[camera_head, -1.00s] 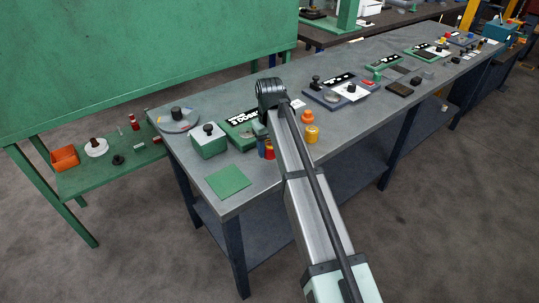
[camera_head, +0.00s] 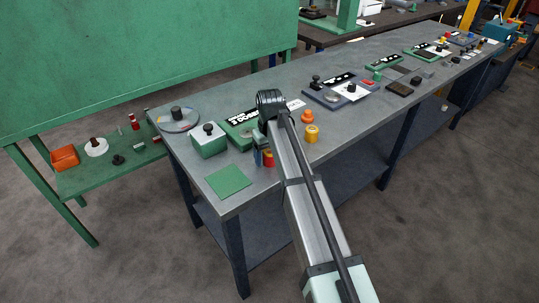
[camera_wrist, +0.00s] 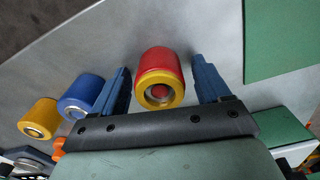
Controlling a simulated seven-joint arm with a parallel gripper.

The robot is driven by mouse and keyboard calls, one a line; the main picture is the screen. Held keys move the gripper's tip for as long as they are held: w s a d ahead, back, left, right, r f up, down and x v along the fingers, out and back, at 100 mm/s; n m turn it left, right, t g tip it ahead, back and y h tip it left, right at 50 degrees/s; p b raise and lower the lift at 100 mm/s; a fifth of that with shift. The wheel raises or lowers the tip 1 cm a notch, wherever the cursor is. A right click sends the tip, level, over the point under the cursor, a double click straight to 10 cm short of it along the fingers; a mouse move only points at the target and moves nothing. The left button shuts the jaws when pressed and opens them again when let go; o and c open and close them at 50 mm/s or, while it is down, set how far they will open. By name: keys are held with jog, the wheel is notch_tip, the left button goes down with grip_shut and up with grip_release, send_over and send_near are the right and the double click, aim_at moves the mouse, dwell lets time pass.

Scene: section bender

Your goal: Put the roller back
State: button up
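A red roller with a yellow end (camera_wrist: 160,80) is between the two blue fingers of my gripper (camera_wrist: 161,64) in the wrist view. Narrow gaps show on both sides of it, so the gripper looks open around it. In the head view the red roller (camera_head: 268,159) is at the bench's near edge, left of my arm. A blue roller (camera_wrist: 79,96) stands just left of the left finger, with a yellow roller (camera_wrist: 38,118) further left. Two orange-yellow pieces (camera_head: 311,133) stand right of my arm in the head view. My arm partly hides the gripper there.
The grey bench (camera_head: 235,95) carries a green box with a black knob (camera_head: 208,140), a green mat (camera_head: 228,181), a labelled green block (camera_head: 241,128) and a round plate (camera_head: 177,121). A low green table (camera_head: 85,183) stands left. The bench's near edge is close to the gripper.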

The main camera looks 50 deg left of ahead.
aim_at(269, 152)
jog(key=shift+r, duration=0.1)
notch_tip(269, 152, up, 12)
dwell(0.7)
